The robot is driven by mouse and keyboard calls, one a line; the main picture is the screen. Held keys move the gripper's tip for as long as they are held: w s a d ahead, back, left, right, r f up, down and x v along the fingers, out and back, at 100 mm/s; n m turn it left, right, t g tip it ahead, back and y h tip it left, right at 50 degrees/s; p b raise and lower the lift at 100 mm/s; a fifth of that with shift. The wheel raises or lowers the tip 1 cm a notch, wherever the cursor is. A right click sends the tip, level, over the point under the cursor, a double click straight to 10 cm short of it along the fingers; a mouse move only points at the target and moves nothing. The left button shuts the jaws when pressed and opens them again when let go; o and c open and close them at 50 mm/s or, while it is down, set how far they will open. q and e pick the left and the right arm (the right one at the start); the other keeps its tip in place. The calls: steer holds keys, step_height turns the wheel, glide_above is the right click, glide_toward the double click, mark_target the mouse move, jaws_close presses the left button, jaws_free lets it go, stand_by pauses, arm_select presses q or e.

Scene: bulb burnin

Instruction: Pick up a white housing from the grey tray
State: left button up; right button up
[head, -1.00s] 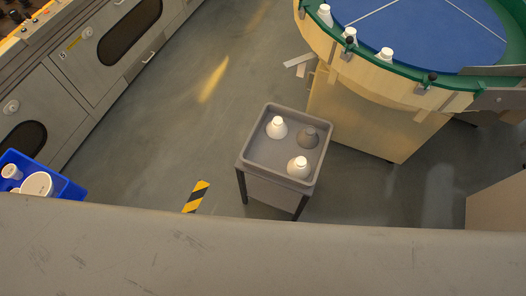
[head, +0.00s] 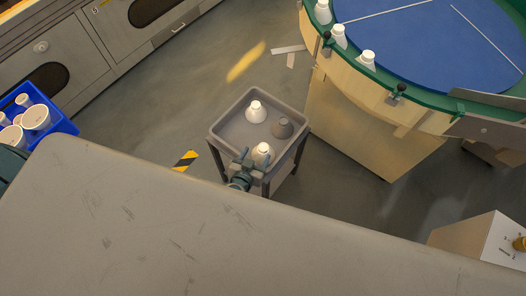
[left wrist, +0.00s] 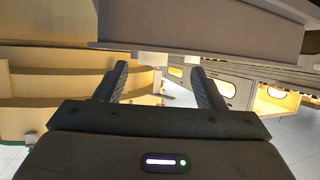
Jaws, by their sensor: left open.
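The grey tray (head: 230,127) stands on legs near the centre of the head view. It holds a white housing (head: 256,112) at the back, a grey housing (head: 282,128) at the right and a second white housing (head: 262,153) near the front edge. My left gripper (head: 254,161) is at the tray's front edge, close to the front white housing and partly overlapping it in the picture. I cannot tell whether they touch. The left wrist view shows the gripper's two fingers (left wrist: 160,76) spread apart. My right gripper is out of view.
A round table with a blue top (head: 415,45) and green rim carries several white housings at the right. A blue crate (head: 64,125) with white pieces is at the left. A black-and-yellow floor mark (head: 186,161) lies left of the tray.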

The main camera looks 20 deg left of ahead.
mark_target(262, 151)
arm_select(q)
steer(key=x, duration=0.3)
steer(key=d+x, duration=0.1)
steer(key=x, duration=0.1)
steer(key=shift+w+f+b, duration=0.15)
steer(key=shift+w+b, duration=0.1)
steer(key=shift+b, duration=0.15)
steer(key=c, duration=1)
